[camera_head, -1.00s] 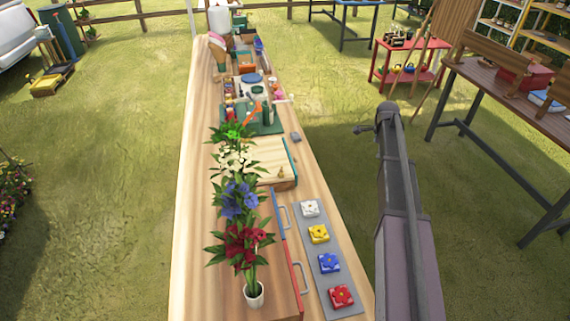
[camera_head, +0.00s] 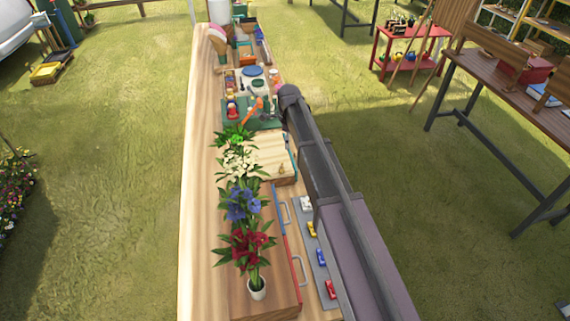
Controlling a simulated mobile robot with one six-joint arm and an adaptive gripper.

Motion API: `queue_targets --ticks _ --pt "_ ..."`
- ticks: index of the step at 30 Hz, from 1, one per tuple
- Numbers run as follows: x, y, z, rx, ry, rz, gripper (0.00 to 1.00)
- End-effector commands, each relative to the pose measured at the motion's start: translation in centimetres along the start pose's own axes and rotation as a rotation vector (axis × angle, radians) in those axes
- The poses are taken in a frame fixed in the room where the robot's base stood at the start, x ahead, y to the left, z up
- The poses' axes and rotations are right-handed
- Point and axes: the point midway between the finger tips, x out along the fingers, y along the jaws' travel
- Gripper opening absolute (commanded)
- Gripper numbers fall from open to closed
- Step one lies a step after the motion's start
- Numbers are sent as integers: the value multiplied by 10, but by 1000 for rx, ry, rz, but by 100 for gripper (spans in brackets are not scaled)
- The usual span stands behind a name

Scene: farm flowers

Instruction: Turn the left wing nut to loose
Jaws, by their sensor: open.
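Red, blue, white and green plants stand in a row on the long bench (camera_head: 197,230). Coloured blocks on a grey strip (camera_head: 326,288) are partly covered by my arm. An orange tool (camera_head: 253,105) lies on the green board. Grass is open left of the bench; a dark table (camera_head: 505,95) stands right.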

Motion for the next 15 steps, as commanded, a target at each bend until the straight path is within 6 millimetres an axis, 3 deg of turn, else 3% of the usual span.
queue_targets --ticks 6,15 --pt "-6 12 26 -1 6 11 100" --pt "-6 14 28 -1 6 12 100"
